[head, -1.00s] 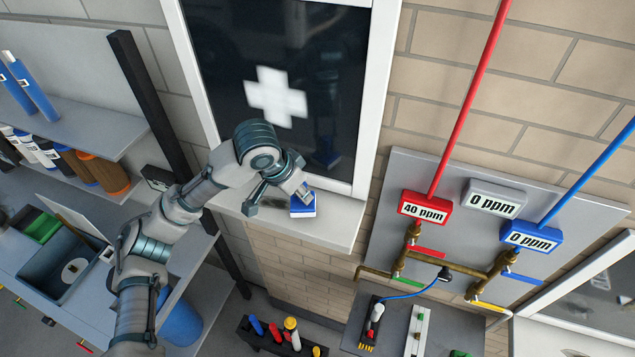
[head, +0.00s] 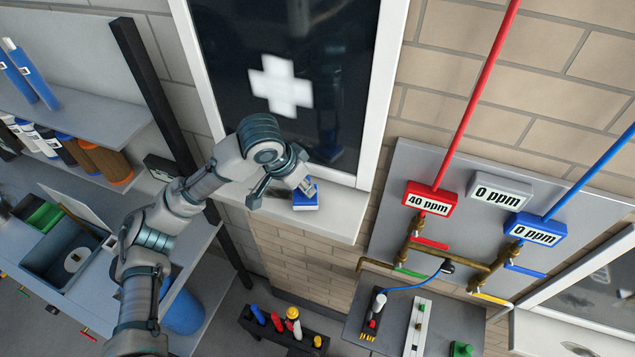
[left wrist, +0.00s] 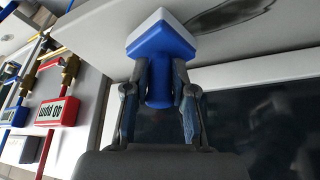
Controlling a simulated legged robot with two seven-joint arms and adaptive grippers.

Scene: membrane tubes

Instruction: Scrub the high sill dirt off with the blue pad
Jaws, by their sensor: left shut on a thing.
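My left gripper (head: 301,184) is shut on the blue pad (head: 306,201), which has a white scrubbing face. The pad is at the high window sill (head: 338,222), near its front edge. In the left wrist view the gripper (left wrist: 160,78) grips the pad's blue handle (left wrist: 161,62), with the white face (left wrist: 150,28) toward the pale sill (left wrist: 100,35). I cannot tell whether it touches. My right gripper is out of view.
The dark window (head: 330,85) with a white frame stands behind the sill. Right of it are a red gauge box (head: 430,200), a blue one (head: 535,230) and pipes on a grey panel. A dark rack of tools (head: 283,330) stands below. Shelves with bottles are left.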

